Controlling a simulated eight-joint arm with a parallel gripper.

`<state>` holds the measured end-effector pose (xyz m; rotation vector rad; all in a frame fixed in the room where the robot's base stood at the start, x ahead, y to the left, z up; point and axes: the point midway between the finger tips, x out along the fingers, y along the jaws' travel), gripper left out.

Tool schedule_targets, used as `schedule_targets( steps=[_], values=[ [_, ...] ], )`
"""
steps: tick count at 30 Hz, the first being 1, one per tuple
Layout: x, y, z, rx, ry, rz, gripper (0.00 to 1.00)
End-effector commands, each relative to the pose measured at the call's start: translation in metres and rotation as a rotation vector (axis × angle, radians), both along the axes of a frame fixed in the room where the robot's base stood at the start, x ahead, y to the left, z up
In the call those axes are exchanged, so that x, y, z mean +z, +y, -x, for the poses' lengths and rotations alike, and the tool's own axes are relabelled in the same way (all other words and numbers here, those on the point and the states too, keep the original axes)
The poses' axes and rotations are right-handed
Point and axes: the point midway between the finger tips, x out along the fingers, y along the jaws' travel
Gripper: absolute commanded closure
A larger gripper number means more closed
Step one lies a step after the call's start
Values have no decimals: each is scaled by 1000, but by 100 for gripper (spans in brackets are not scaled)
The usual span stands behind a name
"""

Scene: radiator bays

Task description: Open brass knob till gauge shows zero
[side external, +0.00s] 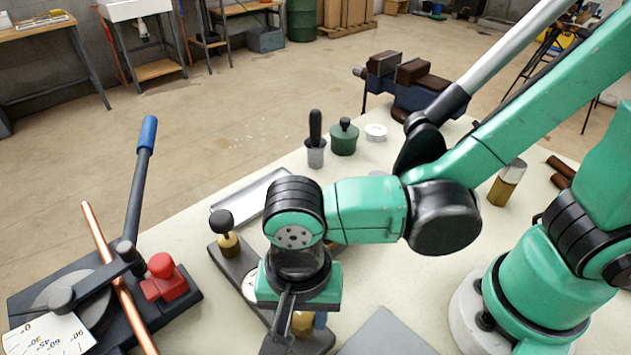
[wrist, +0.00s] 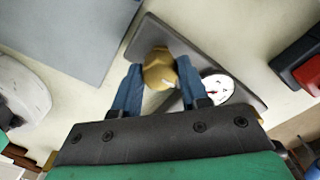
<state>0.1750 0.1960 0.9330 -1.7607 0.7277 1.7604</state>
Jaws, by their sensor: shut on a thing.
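The brass knob (wrist: 158,70) sits on a dark grey base plate (wrist: 200,48) in the wrist view, between the two blue fingers of my gripper (wrist: 159,66). My gripper is shut on it. A pale pointer mark shows on the knob's right side. The round white gauge (wrist: 222,84) lies just right of the right finger; its red needle is visible, but the reading is too small to tell. In the side view my gripper (side external: 304,322) is over the plate, and a bit of brass knob (side external: 302,321) shows beside it. The gauge is mostly hidden there by my wrist.
A black-topped brass plunger (side external: 226,238) stands at the plate's far end. A pipe bender (side external: 75,300) with a copper pipe and red block (side external: 163,280) is at left. A grey mat (side external: 385,335) lies right of the plate. Green and grey pots stand behind.

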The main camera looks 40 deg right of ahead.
Motion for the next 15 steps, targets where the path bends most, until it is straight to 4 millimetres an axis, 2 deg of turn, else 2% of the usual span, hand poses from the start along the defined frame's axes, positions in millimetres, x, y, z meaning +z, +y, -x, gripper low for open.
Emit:
schedule_targets(
  steps=[8, 15],
  values=[
    [0, 0, 0, 61, 1, 1, 100],
    [0, 0, 0, 223, 1, 1, 100]
  ],
)
